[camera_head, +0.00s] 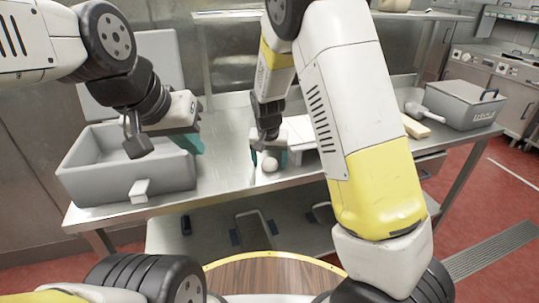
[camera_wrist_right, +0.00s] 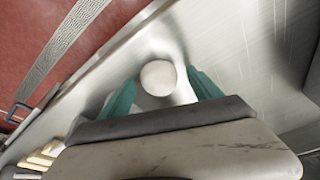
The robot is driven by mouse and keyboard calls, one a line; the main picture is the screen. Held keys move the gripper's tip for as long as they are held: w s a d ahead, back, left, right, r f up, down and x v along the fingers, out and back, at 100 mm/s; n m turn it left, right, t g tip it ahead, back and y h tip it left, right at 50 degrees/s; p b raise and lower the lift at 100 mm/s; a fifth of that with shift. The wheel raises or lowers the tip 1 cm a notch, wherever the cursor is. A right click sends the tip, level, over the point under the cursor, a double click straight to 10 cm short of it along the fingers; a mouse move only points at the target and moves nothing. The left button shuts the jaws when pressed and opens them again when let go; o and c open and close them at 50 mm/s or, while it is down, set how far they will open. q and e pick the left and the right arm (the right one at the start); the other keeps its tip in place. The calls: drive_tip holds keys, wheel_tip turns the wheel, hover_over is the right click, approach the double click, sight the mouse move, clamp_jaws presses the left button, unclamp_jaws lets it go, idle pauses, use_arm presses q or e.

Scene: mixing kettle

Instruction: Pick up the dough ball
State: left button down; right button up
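The dough ball (camera_head: 270,165) is a pale round ball on the metal table, near its front edge. In the right wrist view the dough ball (camera_wrist_right: 158,77) shows between the tips of two teal fingers. My right gripper (camera_head: 269,157) is at the ball and points down; in the wrist view the gripper (camera_wrist_right: 160,80) is open, with a gap between the ball and each finger. Whether the ball is fully between the fingers in depth is hard to tell. My left gripper (camera_head: 190,145) hangs by the right side of a grey bin; its finger opening is unclear.
The open grey bin (camera_head: 125,185) stands at the table's left. A lidded grey box (camera_head: 465,105) is at the right, with a light block (camera_head: 415,127) beside it. A white board (camera_head: 300,130) lies behind my right gripper. The metal table (camera_head: 228,170) is bare between bin and ball.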

drive_tip(key=c, duration=1.3)
drive_tip(key=shift+r, duration=0.15)
